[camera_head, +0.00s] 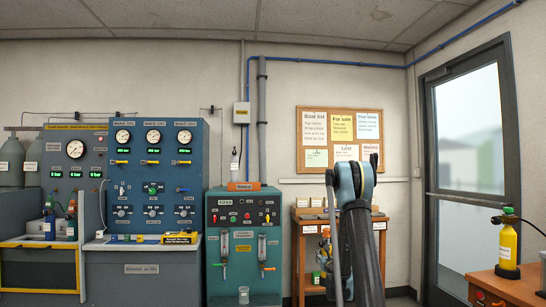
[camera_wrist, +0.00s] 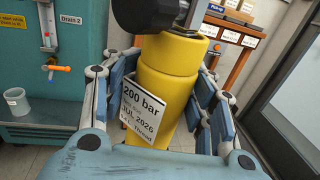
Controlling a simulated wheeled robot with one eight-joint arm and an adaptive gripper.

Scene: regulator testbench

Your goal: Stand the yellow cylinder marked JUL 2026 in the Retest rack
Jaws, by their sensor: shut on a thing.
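In the wrist view my gripper (camera_wrist: 163,100) is shut around a yellow cylinder (camera_wrist: 172,75), with blue pads on both sides of it. A white tag on the cylinder (camera_wrist: 143,112) reads 200 bar, JUL 2026 and Thread. A black knob or valve part (camera_wrist: 142,14) is at its top. The cylinder looks somewhat tilted in this view, and its lower end is hidden by my gripper. In the head view my arm hides the gripper and the held cylinder. I cannot make out which place is the Retest rack.
A wooden stand (camera_head: 307,228) with labelled boxes is behind my arm. Another yellow cylinder (camera_head: 507,246) stands on a brown table (camera_head: 508,286) at right. A teal drain bench (camera_head: 215,270) holds a clear cup (camera_head: 244,294). Blue gauge panels stand at left, a glass door at right.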

